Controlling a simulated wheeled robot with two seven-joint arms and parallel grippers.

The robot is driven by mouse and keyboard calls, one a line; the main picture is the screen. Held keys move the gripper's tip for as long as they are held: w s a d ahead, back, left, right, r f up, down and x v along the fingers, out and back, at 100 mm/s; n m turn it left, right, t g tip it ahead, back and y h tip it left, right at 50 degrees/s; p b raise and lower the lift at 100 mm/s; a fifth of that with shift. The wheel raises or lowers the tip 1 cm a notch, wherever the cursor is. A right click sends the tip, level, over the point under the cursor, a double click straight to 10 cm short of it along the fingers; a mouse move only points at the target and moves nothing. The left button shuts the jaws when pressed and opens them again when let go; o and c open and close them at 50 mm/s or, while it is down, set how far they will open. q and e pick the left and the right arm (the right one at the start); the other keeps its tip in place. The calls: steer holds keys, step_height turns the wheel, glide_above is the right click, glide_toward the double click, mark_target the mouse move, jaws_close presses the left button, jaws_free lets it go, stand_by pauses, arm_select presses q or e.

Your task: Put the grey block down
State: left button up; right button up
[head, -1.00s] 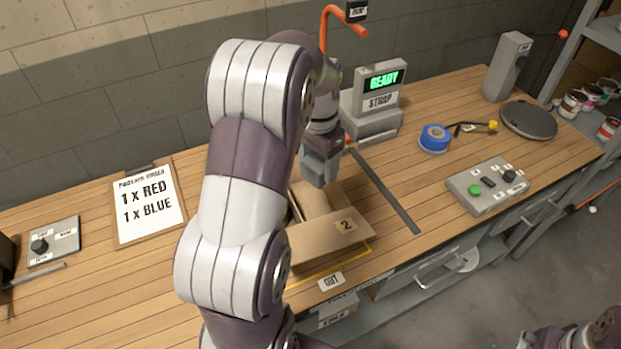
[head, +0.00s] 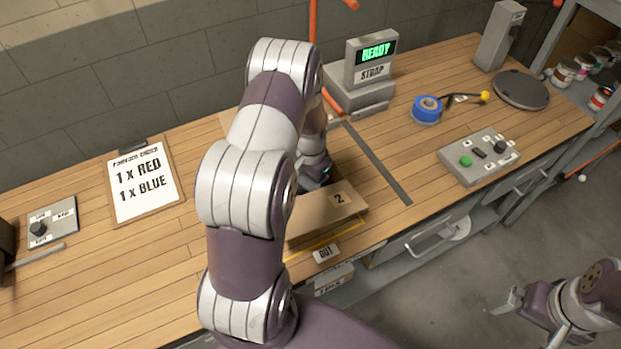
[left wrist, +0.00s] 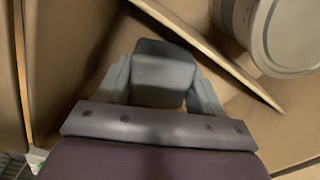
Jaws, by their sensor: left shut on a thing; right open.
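The grey block (left wrist: 163,72) is between the two fingers of my left gripper (left wrist: 160,85), which is shut on it. The left wrist view shows the block inside the cardboard box (head: 322,213), beside a cardboard divider (left wrist: 205,45). I cannot tell whether it touches the box floor. In the head view my left arm reaches down into the box, and its fingers and the block are hidden. My right gripper (head: 511,303) is open and empty, off the front of the bench at lower right.
A can (left wrist: 275,30) stands across the divider from the block. The bench holds a READY display (head: 373,60), blue tape roll (head: 427,108), button panel (head: 479,158) and order clipboard (head: 142,184). A dark strip (head: 378,165) runs right of the box.

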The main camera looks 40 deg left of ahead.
arm_select(q)
steer(key=shift+w+a+f, duration=0.1)
steer(key=shift+w+f, duration=0.05)
steer(key=o, duration=1)
